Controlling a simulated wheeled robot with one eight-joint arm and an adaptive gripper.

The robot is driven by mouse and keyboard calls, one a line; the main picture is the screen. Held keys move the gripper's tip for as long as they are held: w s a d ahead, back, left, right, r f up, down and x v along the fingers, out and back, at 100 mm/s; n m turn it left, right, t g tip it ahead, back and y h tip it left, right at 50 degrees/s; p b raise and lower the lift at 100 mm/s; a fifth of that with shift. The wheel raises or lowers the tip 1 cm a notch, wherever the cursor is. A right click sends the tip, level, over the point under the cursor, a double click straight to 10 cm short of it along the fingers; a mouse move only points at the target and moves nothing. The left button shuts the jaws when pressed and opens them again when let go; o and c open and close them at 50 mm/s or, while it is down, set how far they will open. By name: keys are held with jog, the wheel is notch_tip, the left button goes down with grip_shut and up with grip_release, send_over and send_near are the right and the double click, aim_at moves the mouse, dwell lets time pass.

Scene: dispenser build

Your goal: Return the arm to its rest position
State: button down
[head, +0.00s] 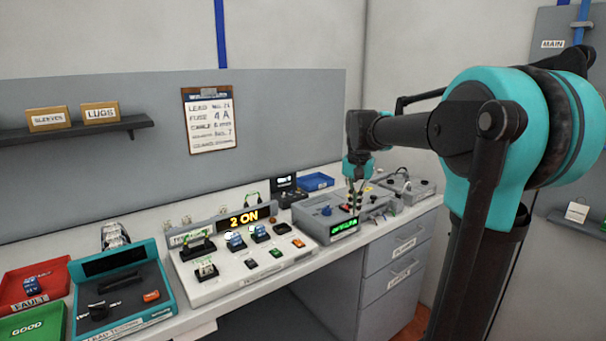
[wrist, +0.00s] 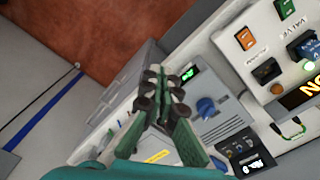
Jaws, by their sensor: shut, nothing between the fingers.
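My arm reaches in from the right in the head view, with my gripper (head: 354,203) hanging down over the grey device with a green display (head: 345,228). The wrist view shows my gripper (wrist: 163,82) with its fingers shut and nothing between them. In that view the grey device (wrist: 222,125) with its blue knob (wrist: 207,107) lies beyond the fingers. My gripper appears above the device; I cannot tell the exact gap.
A white panel reading "2 ON" (head: 246,220) stands left of the gripper. A teal tester (head: 125,285), a red FAULT tray (head: 20,283) and a green GOOD tray (head: 35,324) are farther left. A blue tray (head: 316,182) sits behind. A clipboard (head: 211,119) hangs on the wall.

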jog(key=s+d+f+n+t, duration=0.2)
jog(key=s+f, duration=0.8)
jog(key=f, duration=0.1)
jog(key=s+d+f+n+t, duration=0.1)
jog(key=s+f+n+t, duration=0.1)
jog(key=s+f, duration=0.9)
jog(key=shift+d+f+n, duration=0.25)
jog(key=shift+d+n, duration=0.05)
jog(key=shift+d, duration=0.05)
